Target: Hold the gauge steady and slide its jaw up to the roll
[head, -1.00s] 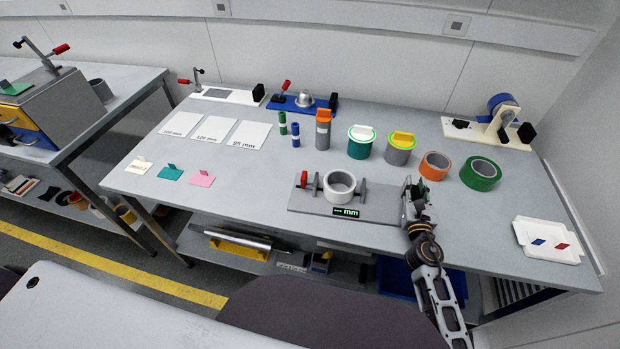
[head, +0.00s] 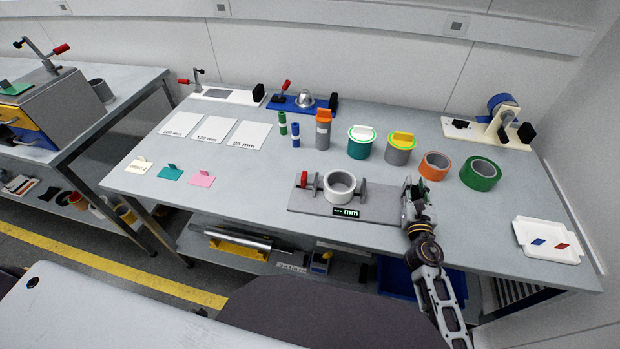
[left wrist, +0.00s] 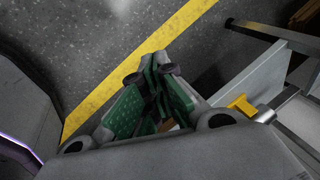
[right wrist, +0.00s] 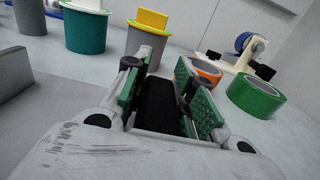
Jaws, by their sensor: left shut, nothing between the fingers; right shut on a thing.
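The gauge (head: 375,205) is a grey plate with upright jaws, a red knob (head: 304,179) at its left and a small display reading in mm. A pale grey roll (head: 340,186) sits on it between the left jaw (head: 318,184) and the right jaw (head: 363,190). My right gripper (head: 408,198) is at the gauge's right end. In the right wrist view it (right wrist: 160,72) is shut on a black block (right wrist: 157,105), apparently the gauge's grip. My left gripper (left wrist: 155,70) is shut and empty above the floor, outside the head view.
Behind the gauge stand an orange-topped grey cylinder (head: 323,135), a teal can (head: 360,145), a yellow-topped grey can (head: 399,152), an orange roll (head: 433,167) and a green roll (head: 481,175). A white tray (head: 532,252) is at the right.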

